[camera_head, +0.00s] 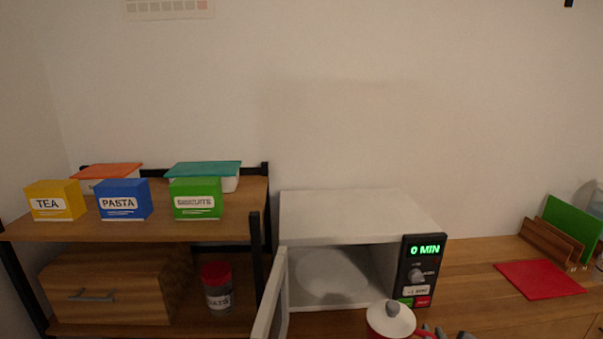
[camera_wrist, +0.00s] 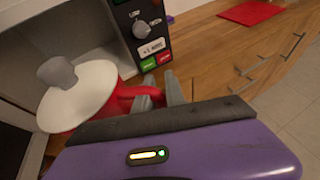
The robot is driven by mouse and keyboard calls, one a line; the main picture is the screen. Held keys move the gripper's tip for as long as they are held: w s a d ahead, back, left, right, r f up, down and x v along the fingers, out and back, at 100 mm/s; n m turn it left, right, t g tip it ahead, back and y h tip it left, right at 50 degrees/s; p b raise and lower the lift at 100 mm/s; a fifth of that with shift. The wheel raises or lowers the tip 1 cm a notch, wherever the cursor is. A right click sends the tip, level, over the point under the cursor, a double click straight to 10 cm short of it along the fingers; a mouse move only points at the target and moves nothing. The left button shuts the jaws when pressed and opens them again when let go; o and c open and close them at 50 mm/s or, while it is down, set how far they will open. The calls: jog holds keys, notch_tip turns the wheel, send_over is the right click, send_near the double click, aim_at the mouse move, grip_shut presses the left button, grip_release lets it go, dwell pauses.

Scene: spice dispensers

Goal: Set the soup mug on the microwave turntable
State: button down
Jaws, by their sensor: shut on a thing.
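The soup mug (camera_head: 377,322) is red with a white lid and a grey knob. It is at the bottom of the head view, in front of the microwave's right side. In the wrist view the mug (camera_wrist: 62,118) is at the left, its red handle reaching to my gripper (camera_wrist: 160,92). My gripper (camera_head: 447,334) is shut on the mug's handle. The white microwave (camera_head: 345,215) has its door (camera_head: 271,305) swung open to the left. The pale round turntable (camera_head: 332,275) inside is empty. The panel reads 0 MIN.
A shelf (camera_head: 130,232) left of the microwave holds tea, pasta and other boxes, a wooden drawer box (camera_head: 105,292) and a red-lidded jar (camera_head: 217,288). A red mat (camera_head: 540,279) lies on the counter at right, near a rack of boards (camera_head: 565,235).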

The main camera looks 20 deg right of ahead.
jog(key=s+a+f+n+t+y, duration=0.1)
jog(key=s+a+f+n+y, duration=0.2)
jog(key=a+f, duration=0.4)
jog(key=s+a+f+n+t+y, duration=0.1)
jog(key=s+a+f+n+y, duration=0.3)
jog(key=a, duration=1.2)
notch_tip(320, 180, down, 4)
jog(key=shift+s+r+y, duration=0.1)
jog(key=shift+s+y, duration=0.3)
jog(key=shift+s, duration=0.55)
jog(key=shift+d, duration=0.15)
